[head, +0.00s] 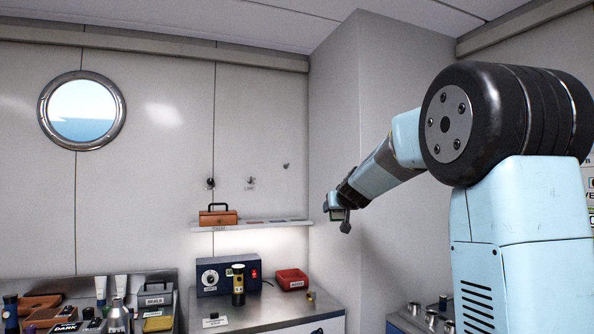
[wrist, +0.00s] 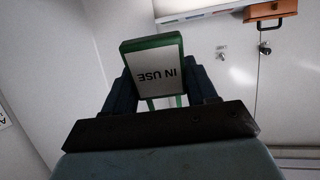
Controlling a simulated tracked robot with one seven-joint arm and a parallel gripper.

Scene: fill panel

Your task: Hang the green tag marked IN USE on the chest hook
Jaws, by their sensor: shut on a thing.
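The green tag (wrist: 158,68) has a white face reading IN USE, upside down in the wrist view. My gripper (wrist: 160,84) is shut on it, with a dark finger on each side. In the head view my gripper (head: 340,212) is at the right end of the wall shelf, in front of the grey corner panel; the tag is too small to make out there. Small hooks or fittings show on the back wall: a dark one (head: 210,183), a middle one (head: 251,182) and a right one (head: 285,165). I cannot read which is the chest hook.
A wall shelf (head: 262,225) holds an orange box (head: 218,217) with a black handle. Below, a counter (head: 262,313) carries a blue device (head: 215,278), a yellow-black cylinder (head: 238,285) and a red bin (head: 292,279). A cluttered tray stands at lower left. The wall above the shelf is mostly clear.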

